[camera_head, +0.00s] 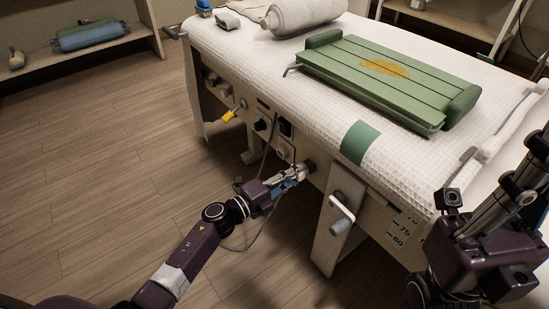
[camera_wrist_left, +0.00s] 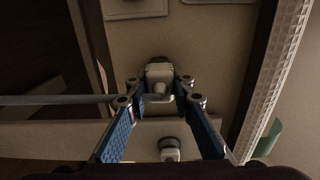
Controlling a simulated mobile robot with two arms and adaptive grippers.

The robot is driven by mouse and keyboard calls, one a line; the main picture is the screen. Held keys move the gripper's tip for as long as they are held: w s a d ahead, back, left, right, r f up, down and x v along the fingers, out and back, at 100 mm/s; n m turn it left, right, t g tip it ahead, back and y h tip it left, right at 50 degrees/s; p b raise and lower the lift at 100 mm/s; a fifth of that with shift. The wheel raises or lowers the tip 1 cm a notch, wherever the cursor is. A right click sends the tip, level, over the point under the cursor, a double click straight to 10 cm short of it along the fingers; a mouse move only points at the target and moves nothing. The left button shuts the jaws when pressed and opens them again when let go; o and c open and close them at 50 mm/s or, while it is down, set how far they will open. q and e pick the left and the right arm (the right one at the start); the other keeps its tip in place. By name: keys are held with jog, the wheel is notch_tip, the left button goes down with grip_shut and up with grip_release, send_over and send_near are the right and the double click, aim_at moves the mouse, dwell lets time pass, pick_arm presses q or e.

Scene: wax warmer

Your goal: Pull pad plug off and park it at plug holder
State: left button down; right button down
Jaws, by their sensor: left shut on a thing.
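My left gripper (camera_head: 301,171) is at the side panel of the table (camera_head: 352,186). In the left wrist view its blue-padded fingers (camera_wrist_left: 160,92) close around a pale plug-like piece (camera_wrist_left: 160,75). A dark round part lies at the plug's far end, against the panel; I cannot tell whether they are joined. A second pale piece with a dark round end (camera_wrist_left: 170,148) sits lower in that view. I cannot tell which fitting is the plug holder.
A yellow plug-like piece (camera_head: 232,113) is farther left on the panel. A thin cable (camera_head: 243,247) loops under my left arm. A white handle (camera_head: 342,208) juts out right of it. A green pad (camera_head: 385,73) lies on the table top. The wooden floor at left is clear.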

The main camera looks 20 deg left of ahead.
pick_arm(q)
jog(key=c, duration=1.6)
grip_release()
jog(key=shift+s+a, duration=0.1)
jog(key=shift+s, duration=0.05)
jog(key=shift+p+v, duration=0.55)
jog(key=shift+v, duration=1.5)
jog(key=shift+s+a, duration=0.1)
jog(key=shift+s, duration=0.05)
jog(key=v, duration=1.1)
jog(key=shift+s+a, duration=0.3)
